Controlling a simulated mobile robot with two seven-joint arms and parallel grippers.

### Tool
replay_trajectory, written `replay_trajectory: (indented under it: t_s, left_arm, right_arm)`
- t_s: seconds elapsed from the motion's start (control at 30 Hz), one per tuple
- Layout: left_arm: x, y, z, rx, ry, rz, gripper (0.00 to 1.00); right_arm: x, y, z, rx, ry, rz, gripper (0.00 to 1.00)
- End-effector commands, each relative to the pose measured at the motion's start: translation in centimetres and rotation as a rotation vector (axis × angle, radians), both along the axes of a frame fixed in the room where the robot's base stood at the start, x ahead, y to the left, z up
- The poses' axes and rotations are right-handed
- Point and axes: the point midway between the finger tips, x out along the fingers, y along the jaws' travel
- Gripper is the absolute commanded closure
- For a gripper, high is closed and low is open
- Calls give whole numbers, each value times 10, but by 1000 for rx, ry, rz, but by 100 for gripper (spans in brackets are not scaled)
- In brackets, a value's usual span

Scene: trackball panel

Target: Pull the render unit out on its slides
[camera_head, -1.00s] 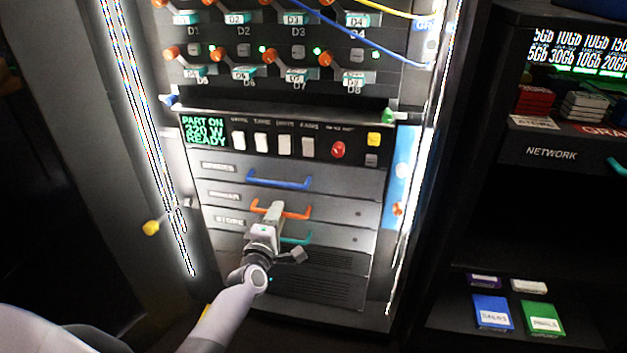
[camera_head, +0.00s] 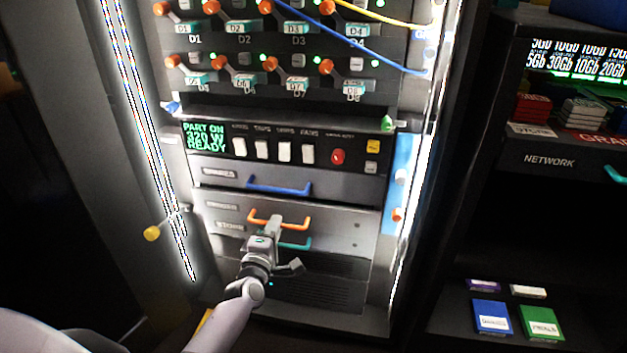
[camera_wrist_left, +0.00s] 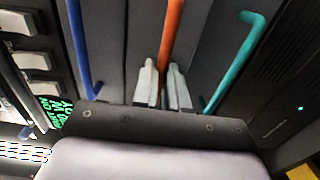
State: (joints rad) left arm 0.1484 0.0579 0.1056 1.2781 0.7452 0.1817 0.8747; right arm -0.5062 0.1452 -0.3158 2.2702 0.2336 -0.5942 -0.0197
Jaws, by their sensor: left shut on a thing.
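The drawer unit with the orange handle (camera_head: 292,223) sits in the rack between a blue-handled unit and a teal-handled one; its label is too blurred to read surely. Its front (camera_head: 345,225) stands out from its neighbours, with a strip of its top showing. My left gripper (camera_head: 275,225) is shut on the orange handle near its middle. In the left wrist view, the two fingers (camera_wrist_left: 161,80) stand on either side of the orange bar (camera_wrist_left: 171,35). My right gripper is not in view.
The blue handle (camera_head: 280,189) is just above and the teal handle (camera_head: 297,245) just below, close to my left gripper. A switch panel (camera_head: 268,150) with a red button is higher up. A yellow-ended knob (camera_head: 152,233) sticks out at left. Shelves with colored boxes (camera_head: 491,317) stand right.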

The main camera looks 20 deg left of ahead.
Motion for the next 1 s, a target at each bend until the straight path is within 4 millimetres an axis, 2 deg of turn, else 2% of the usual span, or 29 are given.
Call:
replay_trajectory:
  t_s: [0.7, 1.0]
  left_arm:
    - [-43, -11, 0, 0, 2, -1, 100]
    - [-50, -12, -1, 0, 1, -1, 100]
  right_arm:
    - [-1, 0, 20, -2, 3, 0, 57]
    - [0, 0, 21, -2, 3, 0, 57]
